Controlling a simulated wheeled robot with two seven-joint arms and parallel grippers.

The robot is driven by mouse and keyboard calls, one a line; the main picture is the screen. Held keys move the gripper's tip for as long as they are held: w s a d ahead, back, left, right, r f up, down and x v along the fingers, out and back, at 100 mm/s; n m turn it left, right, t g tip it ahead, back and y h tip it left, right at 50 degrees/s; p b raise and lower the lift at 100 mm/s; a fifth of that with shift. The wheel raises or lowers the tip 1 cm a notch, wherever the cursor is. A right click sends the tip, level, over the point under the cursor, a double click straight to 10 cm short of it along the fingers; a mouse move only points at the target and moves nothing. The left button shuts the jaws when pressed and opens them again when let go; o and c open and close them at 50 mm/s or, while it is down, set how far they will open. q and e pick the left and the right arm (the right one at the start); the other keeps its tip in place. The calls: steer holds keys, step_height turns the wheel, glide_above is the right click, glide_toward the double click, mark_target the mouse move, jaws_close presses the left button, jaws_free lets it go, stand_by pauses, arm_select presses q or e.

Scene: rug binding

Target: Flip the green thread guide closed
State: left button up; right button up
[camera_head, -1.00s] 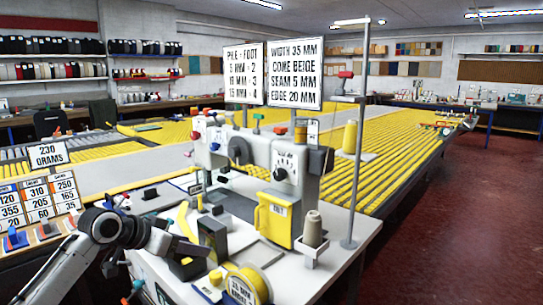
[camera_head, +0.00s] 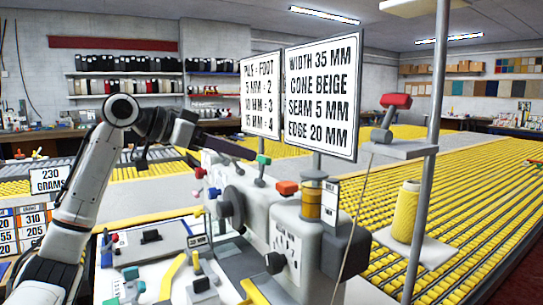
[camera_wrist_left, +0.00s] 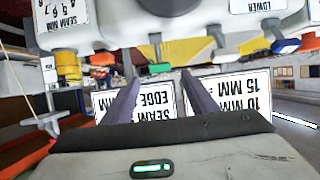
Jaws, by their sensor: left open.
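The green thread guide (camera_head: 263,159) is a small green piece on a thin post on top of the sewing machine (camera_head: 258,205), just in front of the hanging sign boards. My left gripper (camera_head: 248,154) reaches in from the left, its dark fingers pointing at the guide with their tips close beside it. In the left wrist view, which is upside down, the green guide (camera_wrist_left: 160,69) shows just beyond and between the spread fingertips (camera_wrist_left: 160,78). The gripper is open and empty. I cannot tell whether it touches the guide. My right gripper is not in view.
Blue (camera_head: 214,193) and red (camera_head: 200,172) pieces stand left of the guide, and an orange one (camera_head: 287,188) to its right. Sign boards (camera_head: 320,95) hang close behind. A pole (camera_head: 428,150) with a shelf and a yellow cone (camera_head: 405,210) stands right.

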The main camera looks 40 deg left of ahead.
mark_target(261, 158)
arm_select(q)
steer(key=p+x, duration=0.1)
steer(key=x, duration=0.6)
steer(key=shift+w+p, duration=0.1)
steer(key=shift+p, duration=0.3)
steer(key=shift+w+d+f, duration=0.15)
steer(key=shift+w+f, duration=0.1)
steer(key=shift+w, duration=0.2)
steer(key=shift+c, duration=0.3)
